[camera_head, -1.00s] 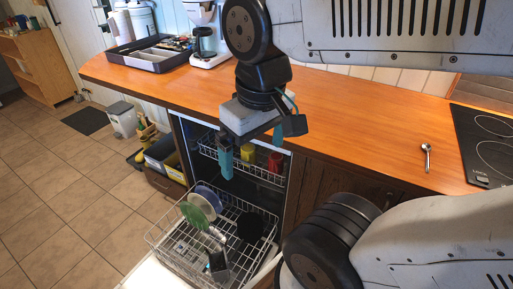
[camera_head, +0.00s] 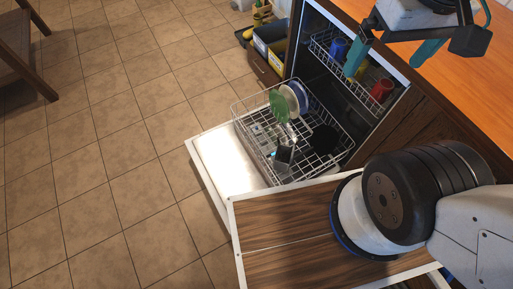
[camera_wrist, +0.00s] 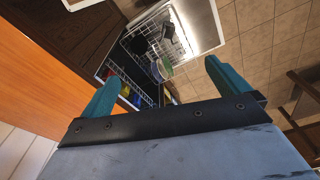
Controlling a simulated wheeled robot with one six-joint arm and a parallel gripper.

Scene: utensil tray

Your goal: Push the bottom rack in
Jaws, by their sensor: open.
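The bottom rack (camera_head: 335,121) is a white wire basket pulled out over the open dishwasher door (camera_head: 225,158). It holds a green plate (camera_head: 279,105), pale plates (camera_head: 297,97), a dark pan or plate (camera_head: 324,139) and a dark cutlery holder (camera_head: 284,155). The rack also shows at the top of the wrist view (camera_wrist: 183,45). My gripper (camera_head: 390,62) is at the upper right in the head view, above the dishwasher, open and empty. Its teal fingers (camera_wrist: 160,85) are spread wide in the wrist view, apart from the rack.
The upper rack (camera_head: 350,76) holds a blue cup (camera_head: 339,48), a yellow cup and a red cup (camera_head: 382,90). The orange counter (camera_head: 470,95) is at the right. Bins (camera_head: 268,38) stand beyond the dishwasher. Tiled floor (camera_head: 100,130) is open at the left.

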